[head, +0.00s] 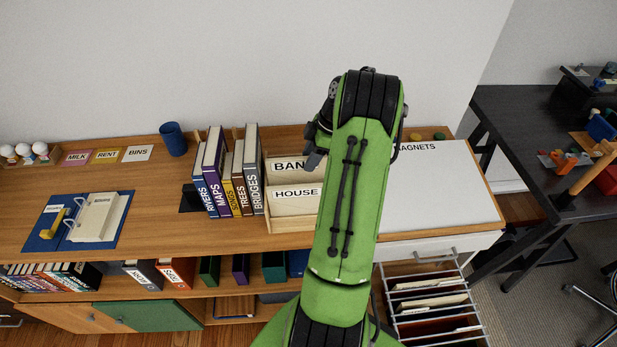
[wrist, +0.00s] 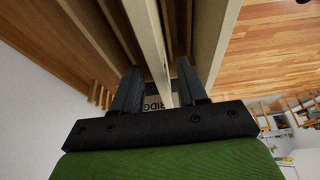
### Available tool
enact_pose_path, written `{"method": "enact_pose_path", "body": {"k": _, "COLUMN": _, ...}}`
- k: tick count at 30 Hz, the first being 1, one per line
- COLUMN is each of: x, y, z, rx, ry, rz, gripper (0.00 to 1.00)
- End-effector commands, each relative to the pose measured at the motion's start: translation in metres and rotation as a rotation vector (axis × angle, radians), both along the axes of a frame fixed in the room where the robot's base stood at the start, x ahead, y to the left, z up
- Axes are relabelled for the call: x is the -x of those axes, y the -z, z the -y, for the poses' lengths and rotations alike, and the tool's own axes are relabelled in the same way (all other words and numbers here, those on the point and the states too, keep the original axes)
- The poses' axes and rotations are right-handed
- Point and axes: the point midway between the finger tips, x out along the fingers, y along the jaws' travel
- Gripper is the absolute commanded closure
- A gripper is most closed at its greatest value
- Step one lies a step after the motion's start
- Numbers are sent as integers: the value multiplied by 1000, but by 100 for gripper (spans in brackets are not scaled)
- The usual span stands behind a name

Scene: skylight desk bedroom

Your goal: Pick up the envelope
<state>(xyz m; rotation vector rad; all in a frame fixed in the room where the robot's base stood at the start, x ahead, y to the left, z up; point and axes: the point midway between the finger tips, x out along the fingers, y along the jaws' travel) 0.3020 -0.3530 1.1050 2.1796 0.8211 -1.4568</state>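No envelope can be told for certain. In the head view, a wooden letter holder (head: 292,227) stands on the desk with upright pieces labelled HOUSE (head: 296,203) and BANK (head: 288,177), the latter label partly cut off by my arm. My gripper (head: 313,160) is above the holder's right part, mostly hidden behind my arm. In the wrist view, my gripper (wrist: 158,70) has its fingers apart. A thin pale upright strip (wrist: 153,45) runs between them, with gaps beside it. I cannot tell whether it is an envelope or a divider. A label reading RIDG shows behind.
Upright books (head: 225,178) stand left of the holder. A white board (head: 440,190) lies to the right. Cards (head: 107,155) and a blue binder (head: 75,222) lie at left. A wire file basket (head: 430,300) is below.

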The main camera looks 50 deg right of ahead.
Motion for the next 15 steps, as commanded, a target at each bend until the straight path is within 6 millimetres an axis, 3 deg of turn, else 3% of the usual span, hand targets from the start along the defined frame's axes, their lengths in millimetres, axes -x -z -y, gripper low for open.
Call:
{"method": "enact_pose_path", "body": {"k": 1, "x": 0, "y": 0, "z": 0, "rx": 0, "ry": 0, "rz": 0, "gripper": 66}}
{"method": "enact_pose_path", "body": {"k": 8, "x": 0, "y": 0, "z": 0, "rx": 0, "ry": 0, "rz": 0, "gripper": 100}}
{"method": "enact_pose_path", "body": {"k": 15, "x": 0, "y": -1, "z": 0, "rx": 0, "ry": -1, "rz": 1, "gripper": 100}}
